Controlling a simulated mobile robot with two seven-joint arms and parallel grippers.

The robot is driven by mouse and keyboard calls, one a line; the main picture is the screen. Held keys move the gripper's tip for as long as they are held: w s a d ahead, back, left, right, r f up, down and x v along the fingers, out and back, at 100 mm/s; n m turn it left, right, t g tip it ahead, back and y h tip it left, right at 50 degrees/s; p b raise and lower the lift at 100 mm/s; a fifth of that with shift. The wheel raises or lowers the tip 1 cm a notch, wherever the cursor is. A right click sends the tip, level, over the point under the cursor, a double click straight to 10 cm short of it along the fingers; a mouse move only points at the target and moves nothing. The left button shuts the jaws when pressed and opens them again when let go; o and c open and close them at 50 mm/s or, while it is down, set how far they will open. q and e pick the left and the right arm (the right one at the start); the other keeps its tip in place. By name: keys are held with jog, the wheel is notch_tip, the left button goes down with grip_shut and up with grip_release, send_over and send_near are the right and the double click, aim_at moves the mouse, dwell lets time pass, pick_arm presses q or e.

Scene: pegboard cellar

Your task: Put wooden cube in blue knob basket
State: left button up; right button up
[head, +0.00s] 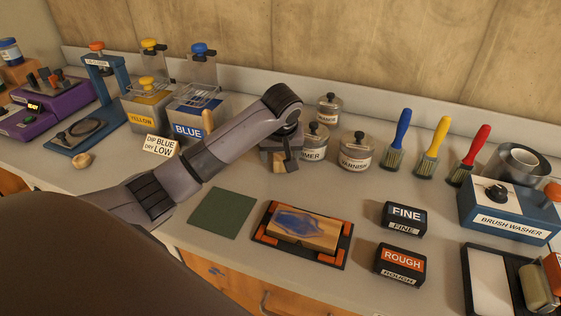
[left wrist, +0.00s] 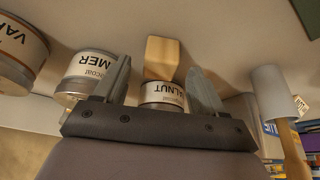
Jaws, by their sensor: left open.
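The wooden cube (left wrist: 162,56) is in the left wrist view, its near part between the tips of my left gripper's fingers (left wrist: 160,70), with a gap on each side. In the head view a small part of the cube (head: 279,167) shows under my left gripper (head: 282,160), which is open and low over the counter beside the jars. The gripper hides most of the cube there. The blue knob basket (head: 200,92) is a wire basket with a blue knob (head: 199,49), at the blue tank (head: 190,128) left of my arm. My right gripper is not in view.
Jars (head: 357,150) stand right of the gripper; a walnut can (left wrist: 163,93) is behind the cube. A yellow tank (head: 145,108) adjoins the blue one, with a sign (head: 161,145) in front. A green mat (head: 222,214) and board cradle (head: 301,234) lie nearer.

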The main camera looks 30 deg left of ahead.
pick_arm(q)
jog(key=shift+x, duration=1.25)
jog(key=c, duration=1.1)
